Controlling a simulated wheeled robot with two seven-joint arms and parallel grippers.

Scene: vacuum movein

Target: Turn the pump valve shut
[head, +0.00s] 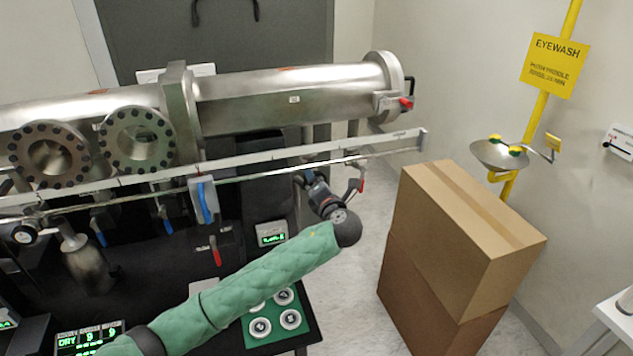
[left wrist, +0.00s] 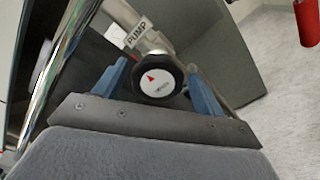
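In the left wrist view, the pump valve is a round black knob (left wrist: 158,83) with a white face and a red arrow. A white tag (left wrist: 139,33) reading PUMP is beside its stem. My left gripper (left wrist: 160,77) has its blue fingers spread, one on each side of the knob, with visible gaps. In the head view, my green-sleeved left arm reaches across to the left gripper (head: 309,181) at the pipe rail. The knob cannot be made out there. My right gripper is in neither view.
A steel vacuum vessel (head: 290,98) and a long rail (head: 250,162) run above the gripper. Stacked cardboard boxes (head: 455,240) stand right of the arm. An eyewash basin (head: 499,153) is by the wall.

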